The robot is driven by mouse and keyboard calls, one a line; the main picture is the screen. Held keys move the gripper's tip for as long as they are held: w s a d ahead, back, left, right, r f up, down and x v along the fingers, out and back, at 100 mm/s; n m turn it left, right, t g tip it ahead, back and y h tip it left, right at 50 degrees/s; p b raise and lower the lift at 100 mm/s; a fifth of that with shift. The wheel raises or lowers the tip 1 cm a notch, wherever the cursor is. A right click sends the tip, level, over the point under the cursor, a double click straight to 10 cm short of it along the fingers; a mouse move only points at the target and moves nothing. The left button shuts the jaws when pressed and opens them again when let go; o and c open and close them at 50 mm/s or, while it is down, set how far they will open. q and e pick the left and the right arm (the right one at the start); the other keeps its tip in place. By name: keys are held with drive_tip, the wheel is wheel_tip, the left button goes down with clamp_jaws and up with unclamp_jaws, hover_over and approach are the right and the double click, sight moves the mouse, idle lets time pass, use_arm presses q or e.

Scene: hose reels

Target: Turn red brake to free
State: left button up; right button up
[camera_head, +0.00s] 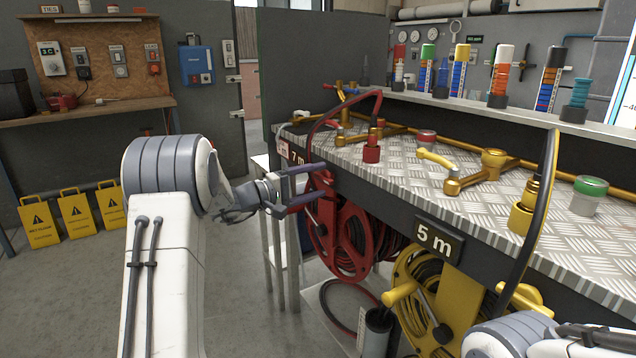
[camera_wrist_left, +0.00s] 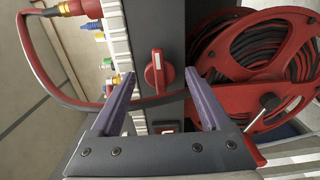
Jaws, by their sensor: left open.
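The red brake (camera_wrist_left: 155,73) is a red turn knob on a round red plate, on the dark front panel in the left wrist view. The red hose reel (camera_head: 325,232) hangs under the bench edge in the head view; it also shows in the left wrist view (camera_wrist_left: 203,57). My left gripper (camera_head: 319,183) is open and empty, its fingers pointing at the bench front beside the reel. In the left wrist view the knob appears between the two fingertips (camera_wrist_left: 160,78), with no visible contact. My right gripper is out of view.
A yellow reel (camera_head: 446,300) hangs right of the red one, under a "5 m" sign (camera_head: 438,240). A hose loop (camera_wrist_left: 52,85) arches past the left finger. The metal-plate bench top (camera_head: 400,170) carries valves and pipes. Yellow warning signs (camera_head: 75,215) stand left.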

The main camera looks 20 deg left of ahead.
use_arm(q)
drive_tip(key=shift+w+d, duration=0.35)
drive_tip(key=shift+w, duration=0.1)
clamp_jaws()
